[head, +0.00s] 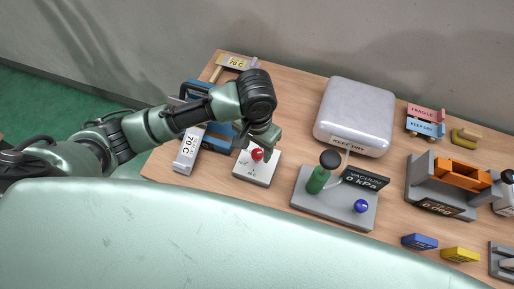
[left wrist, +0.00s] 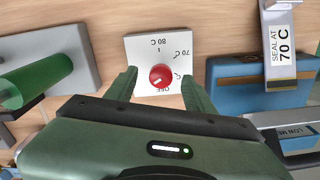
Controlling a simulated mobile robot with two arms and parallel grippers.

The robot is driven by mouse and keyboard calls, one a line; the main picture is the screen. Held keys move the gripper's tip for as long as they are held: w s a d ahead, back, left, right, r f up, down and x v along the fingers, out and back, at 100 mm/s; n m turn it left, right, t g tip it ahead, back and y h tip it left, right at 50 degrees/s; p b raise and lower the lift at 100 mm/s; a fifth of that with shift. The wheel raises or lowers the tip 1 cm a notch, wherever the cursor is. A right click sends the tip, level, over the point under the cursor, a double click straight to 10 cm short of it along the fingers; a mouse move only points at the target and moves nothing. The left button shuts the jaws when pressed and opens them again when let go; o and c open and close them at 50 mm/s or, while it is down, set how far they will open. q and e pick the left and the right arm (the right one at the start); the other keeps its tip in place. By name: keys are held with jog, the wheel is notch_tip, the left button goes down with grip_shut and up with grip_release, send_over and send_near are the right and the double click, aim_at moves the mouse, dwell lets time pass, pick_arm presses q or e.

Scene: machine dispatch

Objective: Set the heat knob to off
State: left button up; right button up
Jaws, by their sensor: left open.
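The red heat knob (head: 257,155) sits on a small white plate (head: 252,172) near the front left of the table. In the left wrist view the knob (left wrist: 161,74) has a white mark on its lower left side, near the OFF print. The plate (left wrist: 142,50) also carries 80 C and 70 C labels; another label is partly hidden. My left gripper (left wrist: 159,73) is open, its fingers on either side of the knob with visible gaps. In the head view the left gripper (head: 262,138) is over the plate and hides part of it. My right gripper is not in view.
To the right is the vacuum stand (head: 335,208) with a green cylinder (head: 318,180). A grey case (head: 355,112) lies behind. Bare wood surrounds the plate.

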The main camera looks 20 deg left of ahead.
aim_at(257, 152)
pick_arm(q)
jog(key=shift+w+f, duration=0.2)
jog(key=shift+f, duration=0.45)
jog(key=shift+w+f, duration=0.2)
jog(key=shift+f, duration=0.4)
jog(key=shift+w+f, duration=0.15)
jog(key=shift+f, duration=0.3)
jog(key=shift+c, duration=1.3)
grip_shut()
jog(key=shift+m, duration=0.4)
jog(key=shift+r+m, duration=0.1)
jog(key=shift+m, duration=0.5)
jog(key=m, duration=2.1)
jog(key=shift+m, duration=0.4)
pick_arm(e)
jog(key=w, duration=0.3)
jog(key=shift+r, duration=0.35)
